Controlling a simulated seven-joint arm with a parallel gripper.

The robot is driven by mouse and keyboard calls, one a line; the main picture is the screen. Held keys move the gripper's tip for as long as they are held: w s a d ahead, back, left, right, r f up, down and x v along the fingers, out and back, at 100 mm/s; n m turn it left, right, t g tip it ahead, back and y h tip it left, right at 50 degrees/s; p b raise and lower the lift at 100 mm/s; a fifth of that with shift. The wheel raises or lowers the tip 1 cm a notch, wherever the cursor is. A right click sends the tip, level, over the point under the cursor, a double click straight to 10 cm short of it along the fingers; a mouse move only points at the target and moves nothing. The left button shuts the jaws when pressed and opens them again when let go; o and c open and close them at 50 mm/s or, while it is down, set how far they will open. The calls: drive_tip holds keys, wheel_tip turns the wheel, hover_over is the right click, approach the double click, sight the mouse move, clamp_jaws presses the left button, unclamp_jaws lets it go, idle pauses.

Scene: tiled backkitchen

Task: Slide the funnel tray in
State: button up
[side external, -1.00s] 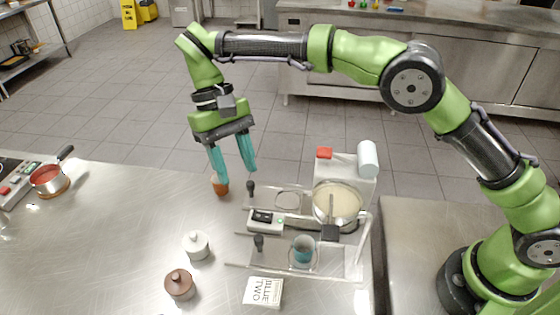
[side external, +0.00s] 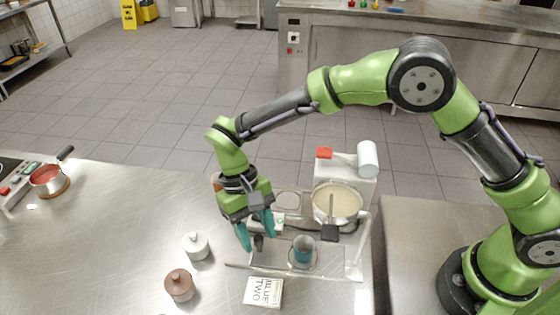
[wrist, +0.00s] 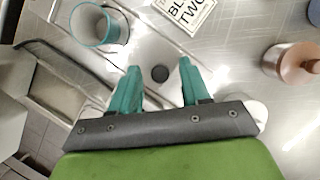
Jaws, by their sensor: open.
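A clear tray (side external: 335,264) at the front of the dispenser stand sticks out to the left, with a teal-tinted clear cup (side external: 303,250) on it. A dark knob handle (side external: 259,243) stands at its left end; the knob also shows in the wrist view (wrist: 160,73). My gripper (side external: 257,242) is open, pointing down, with its teal fingers on either side of the knob. In the wrist view the knob lies between the fingertips (wrist: 159,66), with gaps on both sides. Whether the tips are level with the knob I cannot tell. My gripper hides part of the rear tray's left end.
A pot of pale liquid (side external: 337,201) stands behind the tray. A "BLUE TWO" card (side external: 263,291) lies in front. A white lidded jar (side external: 196,246) and a brown one (side external: 179,285) stand to the left. The counter further left is mostly clear.

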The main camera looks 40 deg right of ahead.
sight(282, 251)
clamp_jaws()
idle(0.4)
drive_tip(key=shift+s+d, duration=1.75)
drive_tip(key=shift+d, duration=0.05)
unclamp_jaws()
drive_tip(key=v, duration=1.7)
drive_tip(key=shift+w+f, duration=0.1)
drive_tip(key=shift+f, duration=0.05)
